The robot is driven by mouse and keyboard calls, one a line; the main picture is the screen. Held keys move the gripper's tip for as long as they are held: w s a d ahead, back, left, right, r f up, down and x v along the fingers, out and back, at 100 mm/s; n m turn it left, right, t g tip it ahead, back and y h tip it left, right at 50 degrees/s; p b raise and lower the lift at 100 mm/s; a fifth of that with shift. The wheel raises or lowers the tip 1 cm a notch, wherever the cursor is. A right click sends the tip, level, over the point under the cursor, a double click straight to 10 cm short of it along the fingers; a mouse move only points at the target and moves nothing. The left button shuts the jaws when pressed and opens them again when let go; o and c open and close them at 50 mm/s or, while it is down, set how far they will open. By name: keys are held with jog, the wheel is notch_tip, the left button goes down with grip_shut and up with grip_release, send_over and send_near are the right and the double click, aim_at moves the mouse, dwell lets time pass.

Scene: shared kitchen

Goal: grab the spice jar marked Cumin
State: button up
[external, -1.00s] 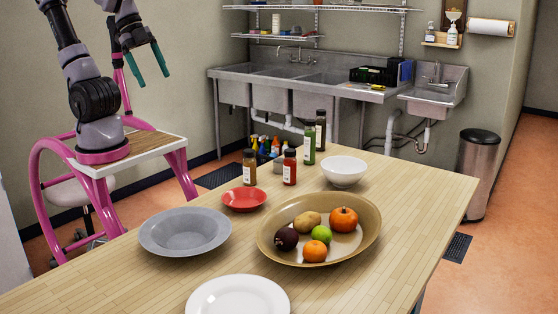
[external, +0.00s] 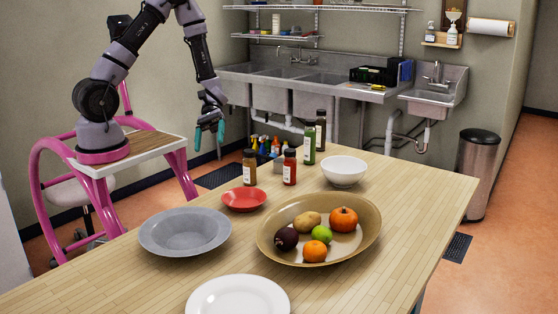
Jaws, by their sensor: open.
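Two small spice jars stand upright on the wooden table: a brown one with a dark lid (external: 249,168) and a red one (external: 289,168) to its right. Both carry pale labels too small to read, so I cannot tell which is marked Cumin. My gripper (external: 209,136) is open and empty. It points down at the far left of the jars, higher in the picture than the brown jar and apart from it.
A green bottle (external: 309,146) and a dark bottle (external: 320,130) stand behind the jars. A red bowl (external: 244,199), white bowl (external: 344,171), grey bowl (external: 185,232), fruit platter (external: 281,256) and white plate (external: 238,297) occupy the table. The right side is clear.

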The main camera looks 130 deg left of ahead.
aim_at(249, 154)
jog(key=s+a+f+n+t+y, duration=0.1)
jog(key=a+f+n+t+y, duration=0.25)
jog(key=a+n, duration=0.25)
jog(key=s+a+f+n+t+y, duration=0.2)
jog(key=a+f+n+t+y, duration=0.1)
jog(key=a+n+t, duration=0.25)
jog(key=shift+n+y, duration=0.25)
jog(key=shift+n, duration=0.1)
jog(key=shift+w+d+r, duration=0.1)
jog(key=shift+w+d, duration=0.2)
jog(key=shift+w, duration=1.45)
jog(key=shift+w+d+r, duration=0.1)
jog(key=shift+w+d, duration=0.15)
jog(key=shift+w, duration=1.55)
jog(key=shift+w+d+r, duration=0.1)
jog(key=shift+w+d, duration=0.2)
jog(key=shift+w, duration=1.45)
grip_shut()
